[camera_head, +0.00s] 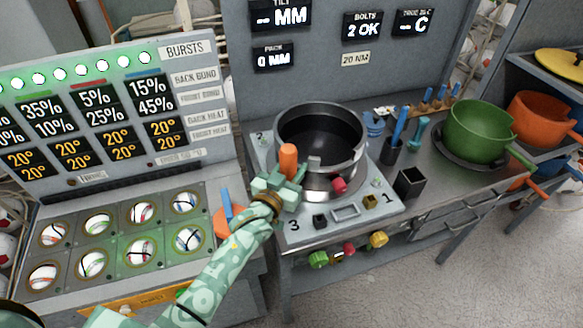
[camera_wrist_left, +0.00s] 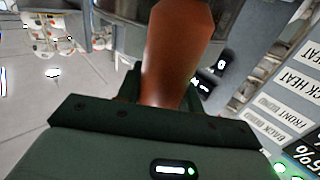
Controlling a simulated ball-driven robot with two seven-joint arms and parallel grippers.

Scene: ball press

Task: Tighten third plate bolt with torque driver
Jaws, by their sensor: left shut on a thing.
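My left gripper (camera_head: 283,188) is shut on an upright tool with an orange handle (camera_head: 288,158), which looks like the torque driver. The handle fills the middle of the left wrist view (camera_wrist_left: 175,55). The gripper is over the left part of the grey plate (camera_head: 300,235), close to the big metal cylinder's left front side. The driver's lower end is hidden by the gripper. The plate is marked 1, 2 and 3 at its corners; the 3 is at the front left, below the gripper. The third bolt cannot be made out. My right gripper is not in view.
The open metal cylinder (camera_head: 322,135) stands on the plate. A display (camera_head: 362,26) reads "BOLTS 2 OK", and a label (camera_head: 356,59) reads "20 NM". A black open box (camera_head: 409,183) and a green pot (camera_head: 478,130) stand to the right. A ball tray (camera_head: 118,225) is at the left.

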